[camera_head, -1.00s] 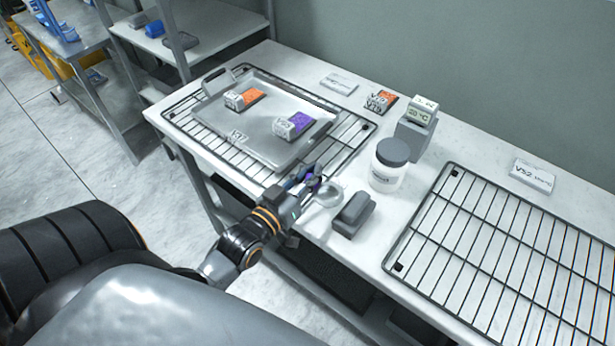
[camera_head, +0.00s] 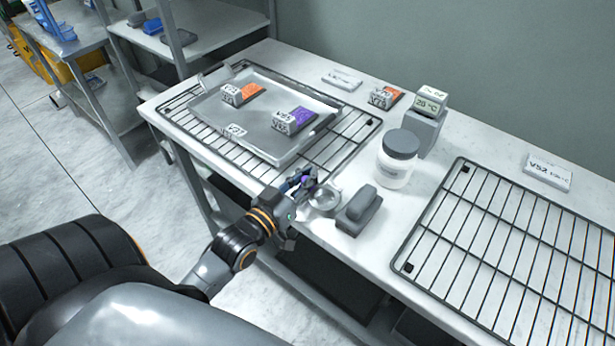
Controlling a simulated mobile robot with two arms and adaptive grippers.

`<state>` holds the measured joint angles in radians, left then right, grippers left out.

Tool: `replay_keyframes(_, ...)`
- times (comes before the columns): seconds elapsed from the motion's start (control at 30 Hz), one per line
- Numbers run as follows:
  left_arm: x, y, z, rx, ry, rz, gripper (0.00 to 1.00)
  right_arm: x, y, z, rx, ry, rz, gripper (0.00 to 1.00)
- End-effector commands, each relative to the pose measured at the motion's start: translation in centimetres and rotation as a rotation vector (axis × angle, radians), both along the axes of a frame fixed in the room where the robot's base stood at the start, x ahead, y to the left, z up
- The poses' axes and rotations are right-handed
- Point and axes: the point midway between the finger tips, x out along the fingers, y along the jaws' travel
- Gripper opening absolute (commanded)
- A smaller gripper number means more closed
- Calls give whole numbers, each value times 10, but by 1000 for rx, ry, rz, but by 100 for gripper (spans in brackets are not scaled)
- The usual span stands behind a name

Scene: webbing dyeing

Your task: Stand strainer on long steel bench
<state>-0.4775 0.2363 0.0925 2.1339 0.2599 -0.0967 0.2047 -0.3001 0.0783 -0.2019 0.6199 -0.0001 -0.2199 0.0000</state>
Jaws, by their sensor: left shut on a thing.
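The strainer (camera_head: 325,201) is a small round metal bowl at the front edge of the long steel bench (camera_head: 357,262). It is just left of a dark grey block, and I cannot tell whether it touches the bench top. My left gripper (camera_head: 306,187) is shut on the strainer at its left side, with a purple part showing between the fingers. The fingers hide the handle. My right gripper is not in view.
A wire rack with a metal tray (camera_head: 200,110) holding labelled blocks lies left. The grey block (camera_head: 358,209), a white jar (camera_head: 397,160) and a thermometer display (camera_head: 430,102) stand right of the strainer. A second wire rack (camera_head: 500,240) lies farther right.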

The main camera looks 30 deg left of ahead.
Motion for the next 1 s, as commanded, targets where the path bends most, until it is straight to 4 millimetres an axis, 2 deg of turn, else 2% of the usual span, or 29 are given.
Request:
replay_keyframes(0.03,0,0,-1,0,0,0,0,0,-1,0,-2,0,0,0)
replay_keyframes(0.07,0,0,-1,0,0,0,16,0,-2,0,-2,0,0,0)
replay_keyframes(0.1,0,0,-1,0,0,0,24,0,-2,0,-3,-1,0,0)
replay_keyframes(0.17,0,0,-1,0,0,0,36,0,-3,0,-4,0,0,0)
replay_keyframes(0.2,0,0,-1,0,0,0,38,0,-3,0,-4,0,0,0)
replay_keyframes(0.57,-4,0,-1,0,1,0,38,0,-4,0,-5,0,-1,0)
replay_keyframes(0.73,-27,1,-2,0,4,-1,38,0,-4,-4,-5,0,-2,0)
replay_keyframes(1.0,-80,4,-2,-1,5,0,38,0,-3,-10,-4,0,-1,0)
